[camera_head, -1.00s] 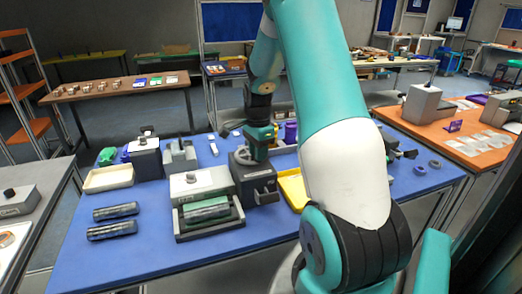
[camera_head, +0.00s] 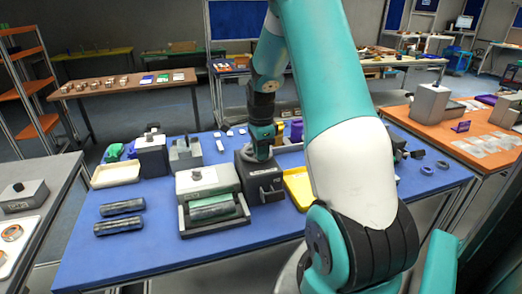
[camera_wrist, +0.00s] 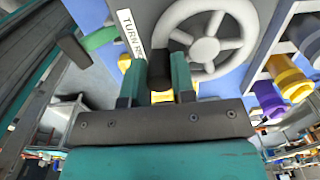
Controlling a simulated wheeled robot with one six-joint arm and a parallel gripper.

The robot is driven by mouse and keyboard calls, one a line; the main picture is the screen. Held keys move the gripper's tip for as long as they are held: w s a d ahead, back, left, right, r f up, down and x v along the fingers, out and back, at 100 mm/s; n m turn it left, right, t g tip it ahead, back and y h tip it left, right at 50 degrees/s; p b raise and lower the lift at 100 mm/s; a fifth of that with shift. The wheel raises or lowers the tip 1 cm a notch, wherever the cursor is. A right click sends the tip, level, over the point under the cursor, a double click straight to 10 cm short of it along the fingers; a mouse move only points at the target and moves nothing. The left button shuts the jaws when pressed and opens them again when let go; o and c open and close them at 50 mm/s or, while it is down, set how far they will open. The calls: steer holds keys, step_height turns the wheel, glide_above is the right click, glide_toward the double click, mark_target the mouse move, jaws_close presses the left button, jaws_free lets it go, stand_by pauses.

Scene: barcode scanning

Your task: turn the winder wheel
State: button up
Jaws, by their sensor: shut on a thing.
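The winder is a dark grey box (camera_head: 265,187) on the blue table in the head view. In the wrist view its pale grey spoked wheel (camera_wrist: 207,43) shows just beyond my fingers, beside a white label starting "TURN" (camera_wrist: 130,33). My gripper (camera_wrist: 160,72) is shut on a dark handle knob at the left edge of the wheel. In the head view my gripper (camera_head: 263,147) is at the top of the winder box, and the wheel is mostly hidden there.
A grey device with a green roller (camera_head: 213,208) stands left of the winder. Two dark rollers (camera_head: 120,217) lie farther left. A yellow tray (camera_head: 297,187) is close on the right, partly behind my arm. Yellow and purple parts (camera_wrist: 280,85) show right of the wheel in the wrist view.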

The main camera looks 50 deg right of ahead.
steer(key=o, duration=0.9)
step_height(320, 180, up, 18)
steer(key=b, duration=0.2)
steer(key=shift+f+b, duration=0.25)
steer(key=shift+b, duration=0.05)
steer(key=a+f+n+t+y, duration=0.1)
steer(key=a+n, duration=1.3)
steer(key=a, duration=0.6)
steer(key=s+a+f+n+y, duration=0.1)
steer(key=s+a+n, duration=0.5)
steer(key=s+a+f+n+y, duration=0.1)
steer(key=s+a+f+n, duration=0.1)
steer(key=s+a+n, duration=0.4)
steer(key=s+a+f+n+g+y, duration=0.1)
steer(key=s+a+n, duration=0.5)
steer(key=a, duration=0.1)
steer(key=shift+a+f, duration=0.15)
steer(key=shift+a, duration=0.15)
